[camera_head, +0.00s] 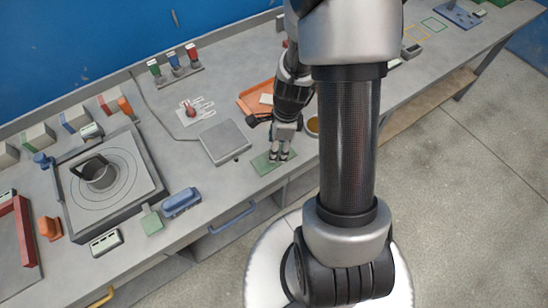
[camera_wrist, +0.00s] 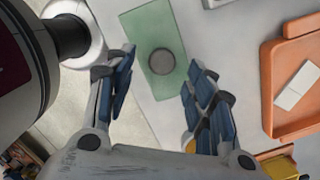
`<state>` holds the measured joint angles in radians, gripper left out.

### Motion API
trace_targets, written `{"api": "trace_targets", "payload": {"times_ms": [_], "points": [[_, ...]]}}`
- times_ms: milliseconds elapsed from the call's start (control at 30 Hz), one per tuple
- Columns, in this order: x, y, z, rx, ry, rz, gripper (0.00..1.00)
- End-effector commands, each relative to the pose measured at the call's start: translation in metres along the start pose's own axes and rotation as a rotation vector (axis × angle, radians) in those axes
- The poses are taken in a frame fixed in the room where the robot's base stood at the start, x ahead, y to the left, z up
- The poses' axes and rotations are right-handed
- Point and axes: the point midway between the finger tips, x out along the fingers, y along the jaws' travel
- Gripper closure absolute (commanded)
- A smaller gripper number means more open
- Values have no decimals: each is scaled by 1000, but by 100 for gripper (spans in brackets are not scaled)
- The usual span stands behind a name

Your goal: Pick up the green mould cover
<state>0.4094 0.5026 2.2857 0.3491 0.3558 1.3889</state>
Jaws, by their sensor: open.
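The green mould cover (camera_head: 262,163) lies flat on the workbench near its front edge. In the wrist view the green mould cover (camera_wrist: 148,32) is a pale green rectangle with a round grey knob (camera_wrist: 162,62) on it. My gripper (camera_head: 279,156) is over the cover's right part in the head view and hides some of it. In the wrist view my gripper (camera_wrist: 158,72) is open, with one finger on each side of the knob and nothing held. I cannot tell the exact height of the fingertips above the cover.
A grey square plate (camera_head: 224,141) lies left of the cover. An orange tray (camera_head: 256,92) lies behind it and shows in the wrist view (camera_wrist: 290,125). The bench's front edge is close.

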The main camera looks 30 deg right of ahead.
Motion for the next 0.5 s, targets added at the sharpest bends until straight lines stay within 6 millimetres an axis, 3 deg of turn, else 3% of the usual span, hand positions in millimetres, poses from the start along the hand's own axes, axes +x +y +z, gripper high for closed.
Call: {"api": "trace_targets", "payload": {"times_ms": [200,500], "points": [[37,0,5,0,0,2,50],[38,-1,6,0,0,-1,52]]}}
